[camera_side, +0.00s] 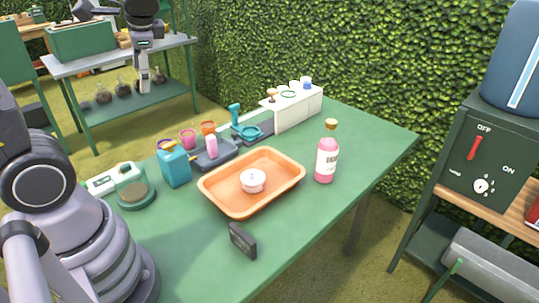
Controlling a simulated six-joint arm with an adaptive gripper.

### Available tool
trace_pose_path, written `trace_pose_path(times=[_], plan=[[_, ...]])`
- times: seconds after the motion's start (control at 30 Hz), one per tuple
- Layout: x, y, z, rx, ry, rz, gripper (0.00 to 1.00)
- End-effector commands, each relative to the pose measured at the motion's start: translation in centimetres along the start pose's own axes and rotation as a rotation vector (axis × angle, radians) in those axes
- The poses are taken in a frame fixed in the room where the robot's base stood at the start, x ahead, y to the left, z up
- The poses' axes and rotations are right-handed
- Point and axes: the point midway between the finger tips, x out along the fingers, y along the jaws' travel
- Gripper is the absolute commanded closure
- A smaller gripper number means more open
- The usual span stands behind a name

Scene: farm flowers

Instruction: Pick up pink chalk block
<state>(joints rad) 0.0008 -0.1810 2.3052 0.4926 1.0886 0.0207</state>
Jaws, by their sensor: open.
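A small light-pink upright block (211,145), which looks like the pink chalk block, stands on a dark grey tray (222,155) on the green table. My gripper (144,88) hangs pointing down at the upper left of the picture, well apart from the block. It is open, and nothing shows between its fingers, though they are small and seen nearly edge-on.
Pink (187,138) and orange (208,128) cups stand behind the tray, a teal bottle (174,167) left of it. An orange tray (235,207) holds a white lidded pot (253,180). A pink bottle (326,160) stands right. The front right tabletop is clear.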

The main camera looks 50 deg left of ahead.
Motion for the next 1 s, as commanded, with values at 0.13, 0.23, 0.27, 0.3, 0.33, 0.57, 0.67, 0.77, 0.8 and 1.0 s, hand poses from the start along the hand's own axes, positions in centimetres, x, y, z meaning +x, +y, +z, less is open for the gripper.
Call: trace_pose_path(times=[0.13, 0.23, 0.27, 0.3, 0.33, 0.57, 0.67, 0.77, 0.8, 1.0], plan=[[3.6, -3.4, -3.4, 0.207, -0.248, -0.155, 0.39], [6.2, -5.4, -5.9, 0.351, -0.392, -0.263, 0.39], [7.1, -6.0, -6.8, 0.396, -0.434, -0.296, 0.39], [8.2, -6.6, -7.9, 0.455, -0.487, -0.339, 0.39], [9.2, -7.0, -8.8, 0.501, -0.524, -0.371, 0.39], [17.5, -8.1, -15.6, 0.865, -0.761, -0.623, 0.39], [21.2, -7.4, -18.1, 1.009, -0.821, -0.72, 0.39], [24.2, -6.5, -19.8, 1.119, -0.855, -0.797, 0.39], [25.1, -6.1, -20.2, 1.152, -0.861, -0.821, 0.39], [27.9, -4.9, -21.3, 1.228, -0.875, -0.874, 0.39]])
